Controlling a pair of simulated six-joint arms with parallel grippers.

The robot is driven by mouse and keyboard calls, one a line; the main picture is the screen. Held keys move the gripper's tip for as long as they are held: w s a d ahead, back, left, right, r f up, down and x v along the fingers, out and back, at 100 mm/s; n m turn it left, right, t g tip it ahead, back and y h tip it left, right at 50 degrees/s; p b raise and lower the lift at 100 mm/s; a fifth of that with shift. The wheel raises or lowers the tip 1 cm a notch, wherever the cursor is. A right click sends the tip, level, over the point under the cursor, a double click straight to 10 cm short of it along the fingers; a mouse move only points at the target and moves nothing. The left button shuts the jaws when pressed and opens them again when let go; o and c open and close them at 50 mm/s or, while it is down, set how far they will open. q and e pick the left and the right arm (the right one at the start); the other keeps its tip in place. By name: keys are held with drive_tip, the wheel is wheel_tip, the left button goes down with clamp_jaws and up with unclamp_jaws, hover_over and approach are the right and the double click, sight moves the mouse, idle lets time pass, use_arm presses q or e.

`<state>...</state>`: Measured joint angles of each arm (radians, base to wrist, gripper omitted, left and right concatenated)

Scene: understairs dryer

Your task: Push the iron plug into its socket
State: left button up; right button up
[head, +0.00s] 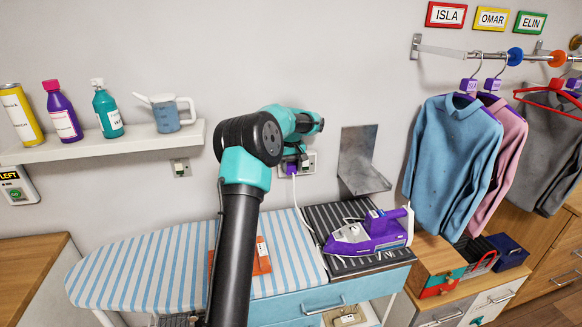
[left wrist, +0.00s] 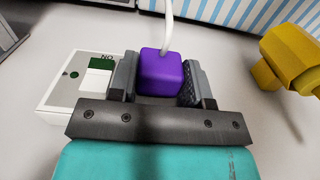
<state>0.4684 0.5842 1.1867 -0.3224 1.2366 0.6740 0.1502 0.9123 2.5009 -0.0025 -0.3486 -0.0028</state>
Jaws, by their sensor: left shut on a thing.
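The iron plug is a purple block (left wrist: 161,72) with a white cord. My left gripper (left wrist: 160,85) is shut on it, with one finger on each side. In the head view the plug (head: 291,168) is at the wall, below my left gripper (head: 293,158). The white socket plate (head: 310,163) shows beside it. The purple iron (head: 370,235) rests on the dark striped rest. My right gripper is not in view.
A striped ironing board (head: 140,270) lies below, with an orange item (head: 262,255) partly behind my arm. A metal bracket (head: 362,165) juts from the wall right of the socket. A yellow object (left wrist: 290,55) is near in the left wrist view. Bottles stand on a shelf (head: 100,147).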

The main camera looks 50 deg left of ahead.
use_arm(q)
drive_tip(key=shift+a+r, duration=0.3)
drive_tip(key=shift+a, duration=0.35)
drive_tip(key=shift+f, duration=0.1)
idle(0.7)
drive_tip(key=o, duration=1)
drive_tip(key=r, duration=0.4)
drive_tip(key=d+r, duration=0.1)
drive_tip(key=r, duration=0.2)
drive_tip(key=shift+w+r, duration=0.1)
drive_tip(key=shift+r, duration=0.5)
drive_tip(key=shift+f, duration=0.15)
